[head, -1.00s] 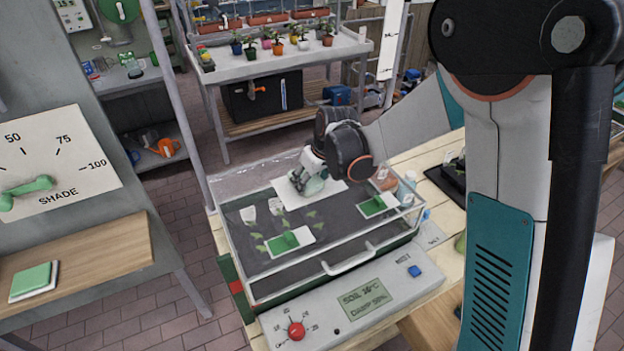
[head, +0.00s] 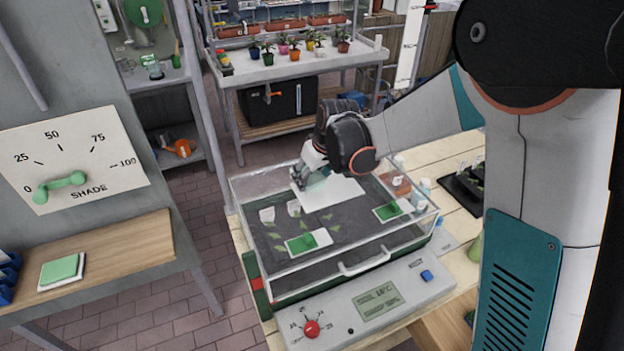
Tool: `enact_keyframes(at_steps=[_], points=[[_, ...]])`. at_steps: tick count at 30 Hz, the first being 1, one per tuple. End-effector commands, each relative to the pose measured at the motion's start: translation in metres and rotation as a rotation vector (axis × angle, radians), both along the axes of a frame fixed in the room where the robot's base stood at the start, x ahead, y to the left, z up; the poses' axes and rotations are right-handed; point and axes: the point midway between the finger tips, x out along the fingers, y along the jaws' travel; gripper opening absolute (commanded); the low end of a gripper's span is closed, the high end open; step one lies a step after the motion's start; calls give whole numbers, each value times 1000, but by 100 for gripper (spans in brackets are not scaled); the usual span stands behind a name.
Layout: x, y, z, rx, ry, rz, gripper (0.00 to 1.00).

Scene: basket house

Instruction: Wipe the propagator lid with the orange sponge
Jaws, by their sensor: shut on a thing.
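The propagator (head: 370,263) stands on the pale wooden bench, with a clear lid (head: 346,252) that has a white handle at the front. Leafy seedlings and white and green cards show through the lid. My gripper (head: 314,180) is over the back part of the lid, pointing down, beside a white rectangular patch (head: 342,190). It is shut on a small pale green, see-through-looking thing (head: 320,183), mostly hidden by the fingers. I cannot tell whether this touches the lid. I see no clearly orange sponge.
A brownish-orange block (head: 397,185) and small bottles (head: 424,187) stand right of the lid. A control panel with a red knob (head: 311,328) is in front. A black tray (head: 466,188) lies further right. A side shelf (head: 110,252) is at left.

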Motion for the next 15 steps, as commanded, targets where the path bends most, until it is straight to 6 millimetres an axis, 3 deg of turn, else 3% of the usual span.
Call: enact_keyframes(at_steps=[9, 15], points=[[3, 2, 30, -1, 0, -4, 27], [3, 2, 34, 0, 0, -4, 27]])
